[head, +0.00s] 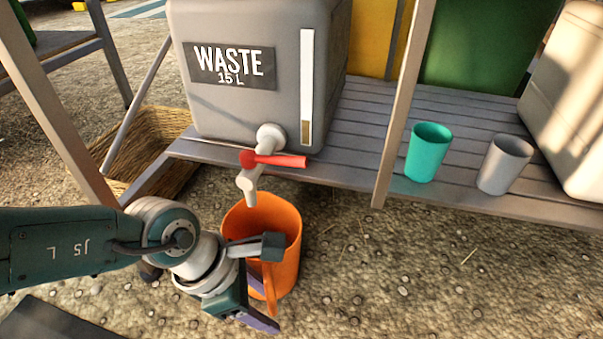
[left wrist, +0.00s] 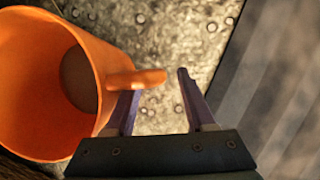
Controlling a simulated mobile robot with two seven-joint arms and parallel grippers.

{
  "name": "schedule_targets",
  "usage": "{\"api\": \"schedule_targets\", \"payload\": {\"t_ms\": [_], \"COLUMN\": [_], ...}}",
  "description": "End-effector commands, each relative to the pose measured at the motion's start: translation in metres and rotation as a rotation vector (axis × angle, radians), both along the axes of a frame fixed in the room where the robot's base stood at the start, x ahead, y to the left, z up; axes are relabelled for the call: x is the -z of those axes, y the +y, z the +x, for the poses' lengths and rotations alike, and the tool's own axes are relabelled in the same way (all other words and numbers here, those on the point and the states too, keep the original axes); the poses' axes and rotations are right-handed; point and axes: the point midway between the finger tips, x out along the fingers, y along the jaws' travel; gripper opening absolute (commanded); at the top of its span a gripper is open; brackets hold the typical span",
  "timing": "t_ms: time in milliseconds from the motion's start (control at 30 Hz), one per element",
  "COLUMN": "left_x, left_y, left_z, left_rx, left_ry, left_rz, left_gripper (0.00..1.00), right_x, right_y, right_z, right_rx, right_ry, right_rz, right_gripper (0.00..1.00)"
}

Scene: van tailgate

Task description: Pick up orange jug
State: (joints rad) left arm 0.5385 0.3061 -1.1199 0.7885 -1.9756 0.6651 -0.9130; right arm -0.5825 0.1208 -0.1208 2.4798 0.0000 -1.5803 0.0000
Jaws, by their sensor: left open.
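The orange jug (head: 285,232) stands upright on the gravelly ground, below the spout of the waste tank's tap. Its handle (head: 270,290) faces my left gripper. My left gripper (head: 268,285) is open at the handle side of the jug, partly covering it in the head view. In the left wrist view, the jug (left wrist: 40,85) lies at the left with its open mouth showing. The jug's handle reaches to the left finger and toward the gap between the fingertips (left wrist: 155,82). Whether a finger touches the handle, I cannot tell. My right gripper is not in view.
A grey waste tank (head: 240,110) with a red-levered tap (head: 275,160) sits on the slatted shelf (head: 350,170) above the jug. A teal cup (head: 428,153) and a grey cup (head: 504,165) stand to the right. A woven basket (head: 150,140) is behind left. Ground at right is clear.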

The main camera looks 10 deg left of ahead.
Motion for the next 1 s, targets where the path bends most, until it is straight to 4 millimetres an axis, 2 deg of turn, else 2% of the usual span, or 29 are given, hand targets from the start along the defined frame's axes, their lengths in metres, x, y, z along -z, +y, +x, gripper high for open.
{"api": "schedule_targets", "payload": {"t_ms": [33, 233, 700, 1000], "left_x": [0.0043, 0.0015, 0.0017, 0.0020], "left_y": [-0.0016, -0.0014, -0.0012, -0.0013], "left_z": [0.0009, 0.0010, 0.0005, 0.0002], "left_rx": [0.000, -0.001, -0.001, -0.001], "left_ry": [0.000, 0.000, 0.000, 0.001], "left_rz": [-0.001, -0.001, -0.001, -0.002], "left_gripper": [0.55, 0.55, 0.02, 0.00], "right_x": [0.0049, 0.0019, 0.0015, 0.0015], "right_y": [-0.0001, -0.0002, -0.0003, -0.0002], "right_z": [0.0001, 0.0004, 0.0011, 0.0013], "right_rx": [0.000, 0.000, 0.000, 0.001], "right_ry": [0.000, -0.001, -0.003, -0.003], "right_rz": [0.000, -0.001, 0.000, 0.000], "right_gripper": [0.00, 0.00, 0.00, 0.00]}}
